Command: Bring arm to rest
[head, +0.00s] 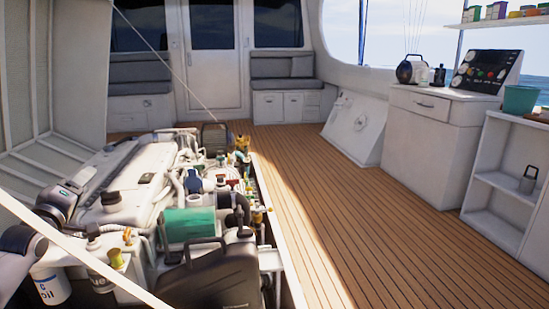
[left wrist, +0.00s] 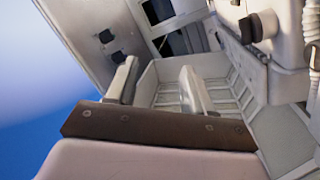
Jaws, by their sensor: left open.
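My left gripper (left wrist: 160,80) shows in the left wrist view with its two pale fingers apart and nothing between them. Beyond the fingers are the pale, ribbed inner walls and floor of the hatch. In the head view, parts of my left arm come in at the left edge, beside the white engine (head: 130,190); the fingers are hard to make out there. My right gripper shows in neither view.
The raised hatch cover (head: 40,90) is at the left. The wooden deck (head: 345,220) to the right is clear. A white cabinet (head: 430,145) stands beyond it.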

